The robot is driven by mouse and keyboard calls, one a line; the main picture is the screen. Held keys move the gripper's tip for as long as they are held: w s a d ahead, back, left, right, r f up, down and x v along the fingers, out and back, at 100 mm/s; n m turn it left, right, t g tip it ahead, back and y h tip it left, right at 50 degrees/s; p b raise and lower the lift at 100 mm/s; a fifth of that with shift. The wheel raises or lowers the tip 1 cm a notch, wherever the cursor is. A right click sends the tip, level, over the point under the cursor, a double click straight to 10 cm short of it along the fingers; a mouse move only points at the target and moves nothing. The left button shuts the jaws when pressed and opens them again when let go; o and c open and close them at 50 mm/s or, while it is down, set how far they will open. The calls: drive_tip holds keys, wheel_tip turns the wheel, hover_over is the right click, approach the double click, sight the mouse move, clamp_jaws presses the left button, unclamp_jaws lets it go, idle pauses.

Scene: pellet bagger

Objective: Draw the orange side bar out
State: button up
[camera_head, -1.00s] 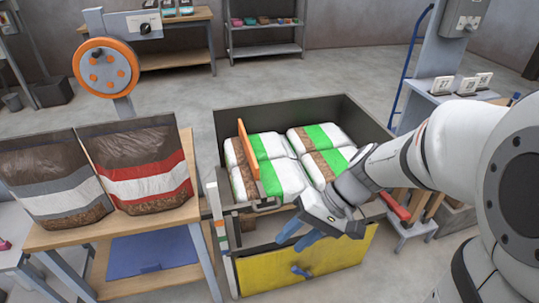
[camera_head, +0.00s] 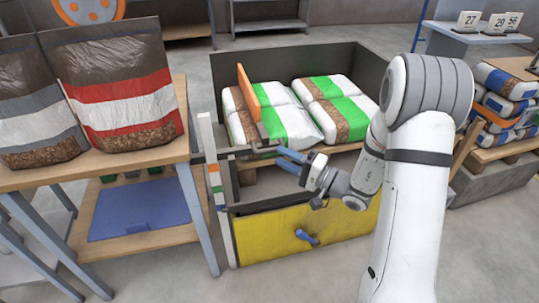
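My gripper (camera_head: 281,157) has blue fingers and is just right of and slightly below this bracket. The fingers look parted, with a gap between them, and nothing is seen held. Whether a fingertip touches the bracket is hard to tell.
A yellow front panel (camera_head: 270,236) with a blue handle (camera_head: 307,237) is below my gripper. A striped post (camera_head: 213,170) stands at the bin's left front corner. A wooden table (camera_head: 110,165) with two large bags is at the left. Stacked bags (camera_head: 505,82) are at the right.

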sight(270, 149)
drive_tip(key=x, duration=0.5)
drive_tip(key=shift+b, duration=0.3)
drive_tip(key=shift+c, duration=0.2)
clamp_jaws()
